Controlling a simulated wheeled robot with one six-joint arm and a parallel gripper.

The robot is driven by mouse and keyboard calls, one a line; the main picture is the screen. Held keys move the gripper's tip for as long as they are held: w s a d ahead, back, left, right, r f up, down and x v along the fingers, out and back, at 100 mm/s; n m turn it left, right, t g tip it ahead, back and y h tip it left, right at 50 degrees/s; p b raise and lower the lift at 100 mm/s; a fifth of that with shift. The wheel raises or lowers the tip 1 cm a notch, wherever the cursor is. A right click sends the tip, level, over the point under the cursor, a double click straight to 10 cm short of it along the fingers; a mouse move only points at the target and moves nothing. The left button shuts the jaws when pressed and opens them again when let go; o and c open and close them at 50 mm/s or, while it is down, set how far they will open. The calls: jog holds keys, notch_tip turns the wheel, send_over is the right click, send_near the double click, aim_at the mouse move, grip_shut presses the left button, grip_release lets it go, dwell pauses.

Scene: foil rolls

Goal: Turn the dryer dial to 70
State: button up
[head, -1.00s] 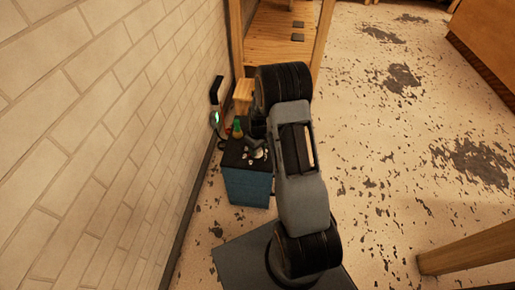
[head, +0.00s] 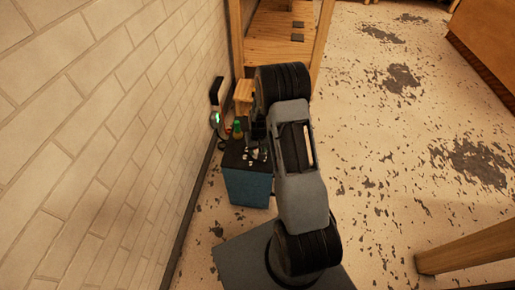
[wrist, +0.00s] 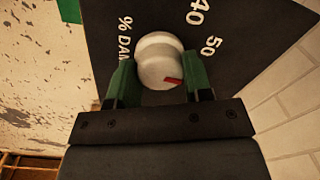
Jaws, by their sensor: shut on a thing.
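The dryer (head: 247,187) is a blue box with a black top, low beside the brick wall in the head view. In the wrist view its dial (wrist: 155,50) is a pale round knob with a red mark on its lower right side. The dial sits on a black panel (wrist: 225,75) lettered "% DAM…", 40 and 50. The red mark points right and slightly down, past the 50; the scale beyond is not legible. My gripper (wrist: 160,78) has green fingers on both sides of the dial and is shut on it. In the head view my arm partly hides the dryer top.
A wall-mounted device with a green light (head: 215,118) is left of the dryer. A green bottle-like object (head: 238,127) and a wooden block (head: 243,97) stand behind it. A wooden shelf frame (head: 275,45) is farther back. The worn floor (head: 390,150) on the right is open.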

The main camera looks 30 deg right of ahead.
jog(key=m+p, duration=0.1)
jog(key=m, duration=0.5)
jog(key=shift+m, duration=0.3)
jog(key=m+p, duration=0.1)
jog(key=m, duration=0.4)
jog(key=shift+m, duration=0.4)
jog(key=o, duration=0.9)
jog(key=shift+o, duration=0.2)
jog(key=shift+r, duration=0.1)
notch_tip(320, 180, up, 14)
jog(key=p, duration=0.3)
jog(key=shift+s+f+p, duration=0.2)
jog(key=shift+s+p, duration=0.05)
jog(key=shift+p, duration=0.15)
